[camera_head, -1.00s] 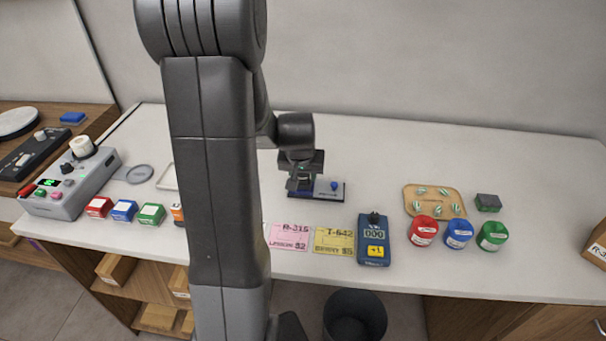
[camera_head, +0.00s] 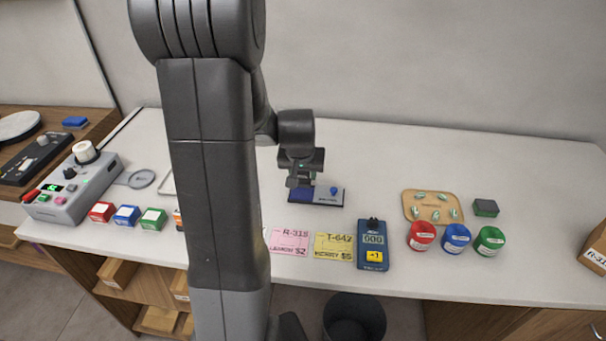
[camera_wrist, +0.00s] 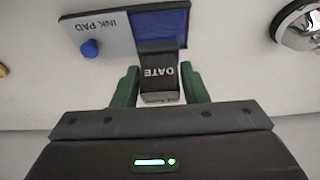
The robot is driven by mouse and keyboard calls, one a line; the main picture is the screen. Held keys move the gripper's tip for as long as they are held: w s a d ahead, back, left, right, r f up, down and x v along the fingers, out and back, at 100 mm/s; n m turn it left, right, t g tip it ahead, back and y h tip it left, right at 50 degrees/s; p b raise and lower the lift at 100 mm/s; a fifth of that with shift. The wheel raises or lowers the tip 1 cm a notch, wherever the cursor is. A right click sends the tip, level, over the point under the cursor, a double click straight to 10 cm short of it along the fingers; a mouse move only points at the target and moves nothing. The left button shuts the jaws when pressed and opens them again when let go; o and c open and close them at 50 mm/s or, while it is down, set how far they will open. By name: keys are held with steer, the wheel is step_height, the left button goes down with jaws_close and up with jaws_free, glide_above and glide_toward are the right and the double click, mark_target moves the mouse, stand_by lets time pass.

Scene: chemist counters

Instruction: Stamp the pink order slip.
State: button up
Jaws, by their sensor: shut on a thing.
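The pink order slip (camera_head: 289,241) lies flat on the counter near its front edge, marked R-315. My gripper (camera_head: 300,181) is over the left part of the ink pad (camera_head: 326,197), behind the slip. In the wrist view, my gripper (camera_wrist: 158,88) has its green fingers on both sides of a dark stamp (camera_wrist: 159,70) labelled DATE. The stamp overlaps the edge of the blue inking area of the ink pad (camera_wrist: 110,35); I cannot tell whether it touches. The stamp's underside is hidden.
A yellow slip (camera_head: 333,246) lies right of the pink one, then a blue counter device (camera_head: 373,246). Red (camera_head: 422,236), blue (camera_head: 457,238) and green (camera_head: 490,240) jars stand before a wooden tray (camera_head: 408,199). My arm hides the counter's left middle.

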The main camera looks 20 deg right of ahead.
steer(key=shift+r+p, duration=1.25)
steer(key=shift+r, duration=0.95)
steer(key=shift+f, duration=0.1)
